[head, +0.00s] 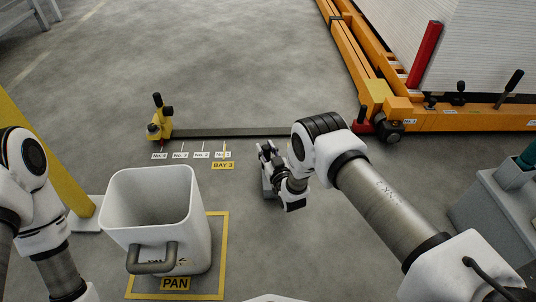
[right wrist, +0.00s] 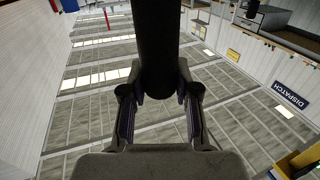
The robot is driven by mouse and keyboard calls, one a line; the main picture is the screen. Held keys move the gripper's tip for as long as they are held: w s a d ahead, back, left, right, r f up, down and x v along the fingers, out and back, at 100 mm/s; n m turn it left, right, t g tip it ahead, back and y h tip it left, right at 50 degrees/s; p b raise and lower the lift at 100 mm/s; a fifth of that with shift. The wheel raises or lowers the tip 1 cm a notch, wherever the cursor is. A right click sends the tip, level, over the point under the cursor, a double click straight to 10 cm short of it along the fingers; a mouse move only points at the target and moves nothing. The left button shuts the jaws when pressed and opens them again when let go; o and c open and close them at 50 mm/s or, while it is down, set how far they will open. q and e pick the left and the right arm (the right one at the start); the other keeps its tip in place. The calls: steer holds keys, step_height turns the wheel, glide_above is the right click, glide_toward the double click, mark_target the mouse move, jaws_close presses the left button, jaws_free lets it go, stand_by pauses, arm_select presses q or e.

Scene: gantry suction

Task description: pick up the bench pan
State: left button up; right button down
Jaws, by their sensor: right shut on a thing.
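A white, open-topped, bucket-like pan (head: 192,228) with a dark grey handle (head: 152,258) on its near side stands upright at the lower left of the head view. It is over a yellow floor outline marked PAN. My right gripper (head: 266,156) is to the right of the pan and apart from it. In the right wrist view its fingers (right wrist: 160,108) are closed around a dark cylindrical thing (right wrist: 158,45); I cannot tell what it belongs to. My left arm comes in at the left edge; its gripper is not in view.
A low dark bar (head: 240,132) crosses the floor behind, with a yellow fitting (head: 157,122) at its left end. An orange frame (head: 465,119) with levers stands at the upper right. A grey box (head: 490,215) is at the right. The floor beyond the bar is clear.

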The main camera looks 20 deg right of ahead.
steer(key=shift+r+p, duration=1.2)
steer(key=shift+r, duration=0.5)
steer(key=shift+s, duration=0.15)
steer(key=s+r+p, duration=0.1)
steer(key=s+p, duration=0.7)
steer(key=s, duration=0.7)
steer(key=shift+s+d+r+p, duration=0.15)
steer(key=shift+s+d+p, duration=0.1)
steer(key=shift+s+p, duration=0.05)
